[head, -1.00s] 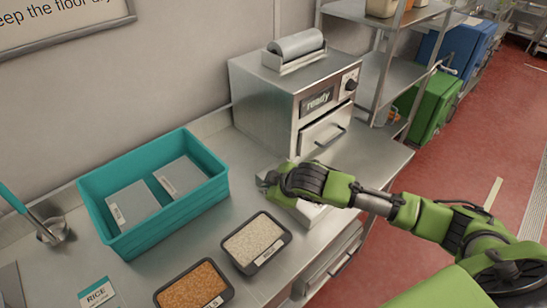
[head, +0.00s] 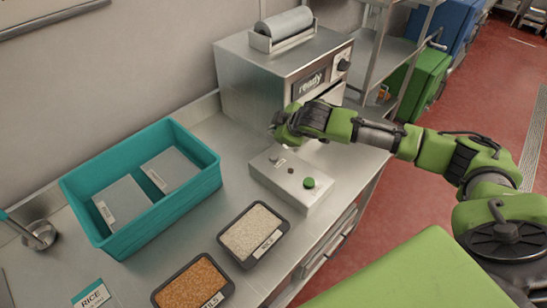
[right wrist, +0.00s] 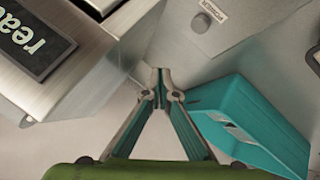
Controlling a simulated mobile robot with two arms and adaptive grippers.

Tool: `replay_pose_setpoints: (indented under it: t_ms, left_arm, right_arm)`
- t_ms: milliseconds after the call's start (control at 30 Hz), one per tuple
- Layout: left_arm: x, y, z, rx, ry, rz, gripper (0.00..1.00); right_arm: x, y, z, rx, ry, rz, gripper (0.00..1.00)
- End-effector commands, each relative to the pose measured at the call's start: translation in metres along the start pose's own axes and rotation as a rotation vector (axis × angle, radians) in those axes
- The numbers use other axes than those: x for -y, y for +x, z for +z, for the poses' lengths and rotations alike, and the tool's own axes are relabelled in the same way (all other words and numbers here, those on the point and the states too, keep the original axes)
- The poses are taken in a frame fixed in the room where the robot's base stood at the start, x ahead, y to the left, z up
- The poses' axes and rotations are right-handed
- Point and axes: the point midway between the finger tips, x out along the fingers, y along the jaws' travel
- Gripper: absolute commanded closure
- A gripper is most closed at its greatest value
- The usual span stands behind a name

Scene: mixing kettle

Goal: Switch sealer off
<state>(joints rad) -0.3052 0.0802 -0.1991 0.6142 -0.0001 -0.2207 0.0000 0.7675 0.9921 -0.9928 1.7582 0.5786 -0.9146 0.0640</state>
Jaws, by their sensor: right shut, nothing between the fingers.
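The sealer (head: 258,85) is a steel box at the back of the counter, with a roller on top and a dark display (head: 311,84) reading "ready". The display also shows at the left of the right wrist view (right wrist: 30,38). A grey control box (head: 312,197) lies in front of it, with a green button (head: 309,183) and smaller buttons. A grey button (right wrist: 202,25) beside a small label shows in the right wrist view. My right gripper (head: 277,126) is shut and empty, near the sealer's front and behind the control box. My left gripper is not in view.
A teal crate (head: 100,190) with two flat packs stands at the left. A tray of rice (head: 270,221) and a tray of orange grains (head: 192,285) stand in front. A shelf rack (head: 388,45) stands right of the sealer.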

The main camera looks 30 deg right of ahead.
Motion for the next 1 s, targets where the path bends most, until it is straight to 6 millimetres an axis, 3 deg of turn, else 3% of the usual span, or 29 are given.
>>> replay_pose_setpoints:
  t_ms: [200, 500, 1000]
  left_arm:
    - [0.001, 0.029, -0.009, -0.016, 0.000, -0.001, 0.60]
    - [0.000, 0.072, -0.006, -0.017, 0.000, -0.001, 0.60]
    - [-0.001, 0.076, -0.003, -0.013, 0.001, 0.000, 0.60]
  right_arm:
    - [0.013, 0.019, 0.014, 0.000, 0.000, 0.001, 1.00]
    - [0.032, 0.045, 0.033, 0.000, -0.001, 0.001, 1.00]
    - [0.042, 0.058, 0.042, -0.001, -0.001, 0.000, 1.00]
